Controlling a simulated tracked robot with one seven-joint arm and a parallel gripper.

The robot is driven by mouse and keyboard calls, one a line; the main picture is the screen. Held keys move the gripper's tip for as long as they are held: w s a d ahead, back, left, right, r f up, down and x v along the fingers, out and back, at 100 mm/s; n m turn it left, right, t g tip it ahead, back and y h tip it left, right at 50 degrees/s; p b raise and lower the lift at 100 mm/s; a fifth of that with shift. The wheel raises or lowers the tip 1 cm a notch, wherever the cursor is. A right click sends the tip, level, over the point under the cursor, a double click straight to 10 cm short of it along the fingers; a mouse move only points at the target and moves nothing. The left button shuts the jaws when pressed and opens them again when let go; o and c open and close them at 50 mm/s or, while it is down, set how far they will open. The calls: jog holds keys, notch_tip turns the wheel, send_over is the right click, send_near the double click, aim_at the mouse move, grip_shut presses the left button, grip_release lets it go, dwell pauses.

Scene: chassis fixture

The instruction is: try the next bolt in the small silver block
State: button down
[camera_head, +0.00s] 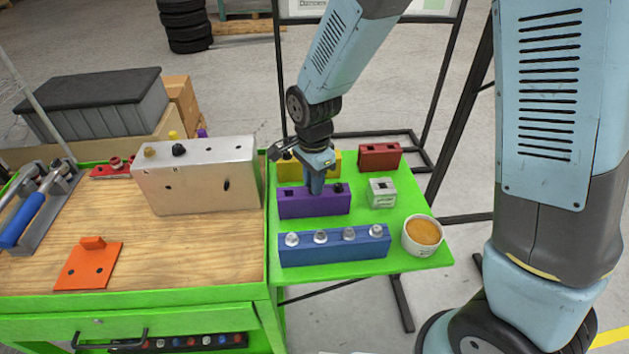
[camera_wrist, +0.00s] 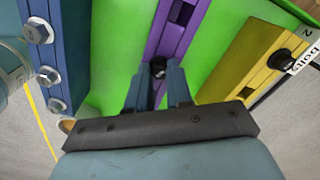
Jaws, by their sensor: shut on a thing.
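The small silver block (camera_head: 383,200) stands on the green shelf, to the right of the purple block (camera_head: 325,207). A dark square opening shows in its top. My gripper (camera_head: 316,188) points down at the purple block's top, near its middle. In the wrist view, my gripper (camera_wrist: 158,92) is shut on a black bolt (camera_wrist: 158,68) at the purple block (camera_wrist: 172,35). The fingers hide part of the bolt, and I cannot tell whether it is seated or lifted. The small silver block is not visible in the wrist view.
The blue block (camera_head: 335,252) with several silver bolts is in front. The yellow block (camera_head: 330,158) is behind my gripper, and the red block (camera_head: 380,158) at back right. A white cup (camera_head: 423,248) stands front right. A large silver box (camera_head: 230,185) is to the left.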

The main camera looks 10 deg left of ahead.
notch_tip(320, 180, up, 8)
jog(key=shift+r, duration=0.15)
dwell(0.9)
jog(key=shift+s, duration=0.1)
